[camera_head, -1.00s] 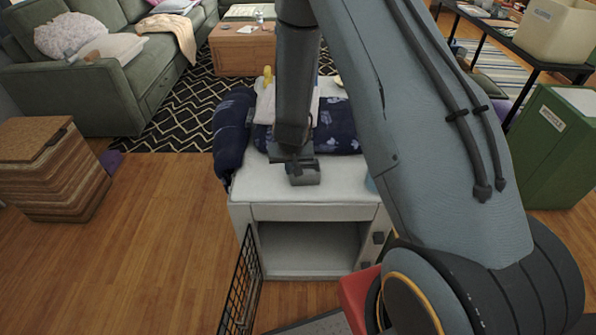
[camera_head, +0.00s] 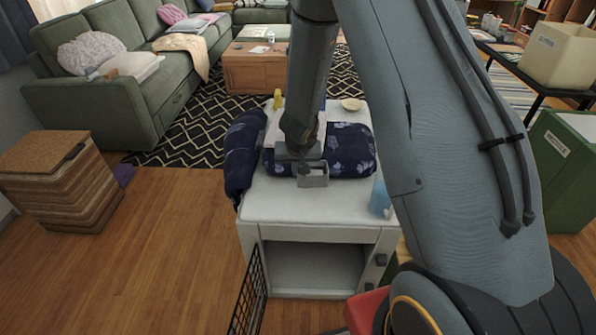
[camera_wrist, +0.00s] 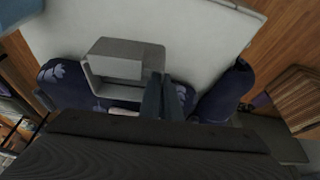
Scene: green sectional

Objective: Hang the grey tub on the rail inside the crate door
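The grey tub (camera_head: 313,181), a small open box, is above the white top of the crate (camera_head: 345,208), in front of the navy cushion. My gripper (camera_wrist: 162,92) has its two fingers close together at one edge of the tub, which also shows in the wrist view (camera_wrist: 112,48). The fingers appear closed on its wall; the exact contact is partly hidden. The crate's black wire door (camera_head: 247,295) stands open at the front left, seen nearly edge-on. I cannot make out the rail on it. The crate's front opening (camera_head: 315,268) looks empty.
On the crate top are a navy patterned cushion (camera_head: 345,150), a blue cup (camera_head: 380,198), a small bowl (camera_head: 351,104) and a yellow bottle (camera_head: 278,99). A striped wooden box (camera_head: 65,185) stands left. The floor (camera_head: 165,250) between it and the crate is clear.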

